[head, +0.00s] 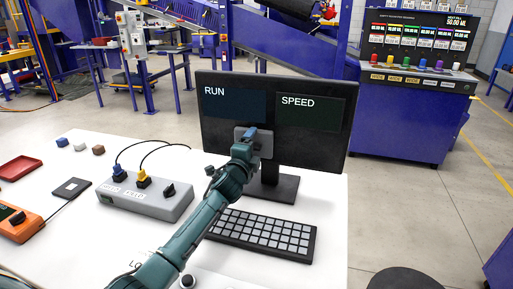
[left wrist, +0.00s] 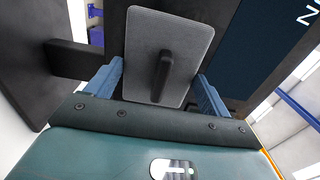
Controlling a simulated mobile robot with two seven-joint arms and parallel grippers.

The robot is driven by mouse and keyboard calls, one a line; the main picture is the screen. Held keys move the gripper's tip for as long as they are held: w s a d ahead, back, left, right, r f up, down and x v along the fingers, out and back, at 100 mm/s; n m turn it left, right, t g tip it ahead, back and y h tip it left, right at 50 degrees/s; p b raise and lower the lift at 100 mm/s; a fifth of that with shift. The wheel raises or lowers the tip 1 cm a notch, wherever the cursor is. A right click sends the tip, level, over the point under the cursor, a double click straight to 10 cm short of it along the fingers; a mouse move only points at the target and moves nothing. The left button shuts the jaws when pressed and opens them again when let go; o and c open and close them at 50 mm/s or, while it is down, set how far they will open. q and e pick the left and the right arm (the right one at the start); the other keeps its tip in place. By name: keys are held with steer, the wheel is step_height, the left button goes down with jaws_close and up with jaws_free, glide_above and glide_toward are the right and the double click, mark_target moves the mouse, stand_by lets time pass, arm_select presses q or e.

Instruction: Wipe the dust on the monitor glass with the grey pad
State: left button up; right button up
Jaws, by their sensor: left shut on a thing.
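The monitor (head: 314,149) stands upright at the table's back right, with a dark blue RUN panel (head: 234,106) and a dark green SPEED panel (head: 310,120). My left gripper (head: 248,137) is shut on the grey pad (head: 266,143), in front of the lower middle of the monitor. In the left wrist view, the pad (left wrist: 190,55) is a rounded grey plate with a dark handle between my blue fingers. I cannot tell whether the pad touches the glass. No dust shows clearly; the pad and gripper hide part of the screen. My right gripper is out of view.
A keyboard (head: 262,234) lies before the monitor stand (head: 272,187). A grey switch box (head: 148,200) with blue and yellow plugs sits to its left. Small blocks, a red tray (head: 20,168) and an orange device (head: 17,224) are farther left on the white table (head: 110,243).

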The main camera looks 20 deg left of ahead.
arm_select(q)
steer(key=shift+s+a+p, duration=0.15)
steer(key=shift+a+p, duration=0.3)
steer(key=shift+a, duration=1.25)
steer(key=shift+s+a+p, duration=0.15)
steer(key=shift+a+p, duration=0.25)
steer(key=shift+a, duration=1.25)
steer(key=shift+s+d, duration=0.1)
steer(key=shift+s+d+p, duration=0.15)
steer(key=shift+s+p, duration=1.35)
steer(key=shift+s, duration=1.4)
steer(key=s+p, duration=0.1)
steer(key=s, duration=0.2)
steer(key=shift+d, duration=0.1)
